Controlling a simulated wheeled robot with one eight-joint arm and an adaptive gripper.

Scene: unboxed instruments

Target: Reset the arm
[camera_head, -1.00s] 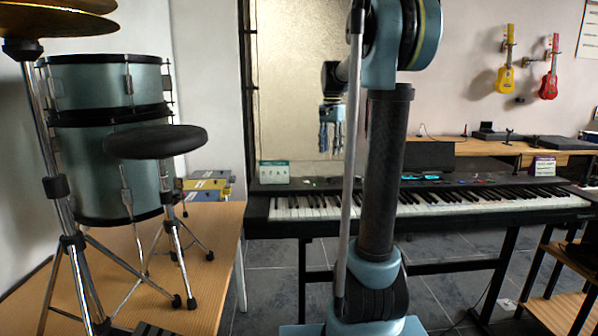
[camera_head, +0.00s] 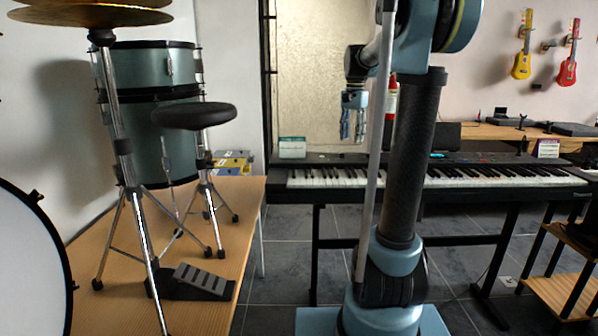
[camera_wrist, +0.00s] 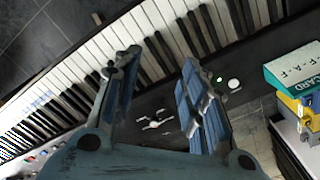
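My gripper (camera_head: 353,124) hangs from my raised arm above the keyboard in the head view. In the wrist view my gripper (camera_wrist: 158,92) points down with its two blue-padded fingers apart. Nothing is between the fingers. Below them are the piano keys (camera_wrist: 90,62) and the black top panel of the keyboard (camera_wrist: 150,118). The fingers look clear of the keys, though the exact height is hard to tell.
The keyboard (camera_head: 480,181) spans the middle. A small green-and-white box (camera_head: 292,148) stands at its left end. A drum set with a stool (camera_head: 194,115) and pedal (camera_head: 203,279) occupies the wooden platform (camera_head: 245,215) at left. Guitars (camera_head: 568,68) hang at the right wall.

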